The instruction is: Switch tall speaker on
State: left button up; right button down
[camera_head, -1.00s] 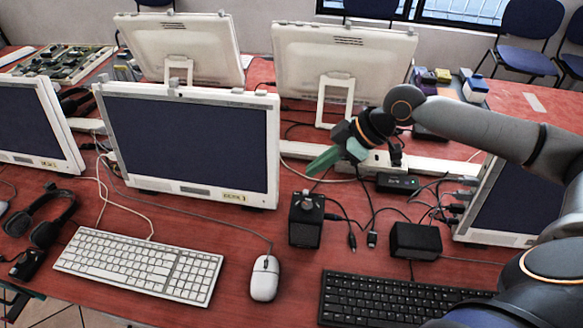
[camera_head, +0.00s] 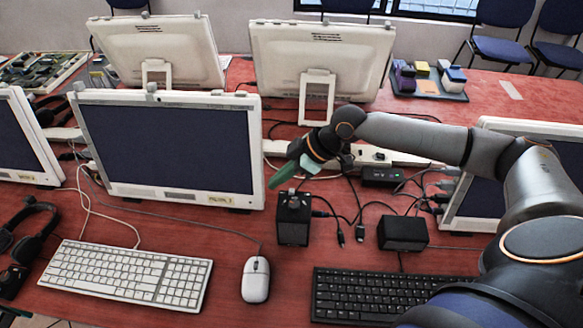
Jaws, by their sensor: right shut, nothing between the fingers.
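The tall speaker appears to be the upright black box (camera_head: 293,222) in the middle of the table, with a small knob or switch on its top. Whether it is on cannot be told. My right gripper (camera_head: 279,180), with green fingers, reaches in from the right. Its fingers are shut and empty, pointing down and left, with the tips just above and left of the speaker's top in the picture. Contact with the speaker cannot be made out. My left gripper is out of view.
A white monitor (camera_head: 170,145) stands left of the speaker. A lower black box (camera_head: 403,233) sits to its right among loose cables and plugs (camera_head: 359,233). A white mouse (camera_head: 256,279), a white keyboard (camera_head: 125,275) and a black keyboard (camera_head: 370,298) lie in front.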

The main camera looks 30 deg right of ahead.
aim_at(292, 190)
jog(key=shift+s+d+f+p, duration=0.15)
jog(key=shift+d+f, duration=0.05)
jog(key=shift+f, duration=0.3)
jog(key=shift+s+d+f+p, duration=0.1)
jog(key=shift+d+f+p, duration=0.1)
jog(key=shift+f, duration=0.3)
jog(key=shift+s+d, duration=0.45)
jog(key=shift+d, duration=0.15)
jog(key=shift+s+d+p, duration=0.55)
jog(key=shift+s+d, duration=0.1)
jog(key=shift+d, duration=0.3)
jog(key=shift+a, duration=0.15)
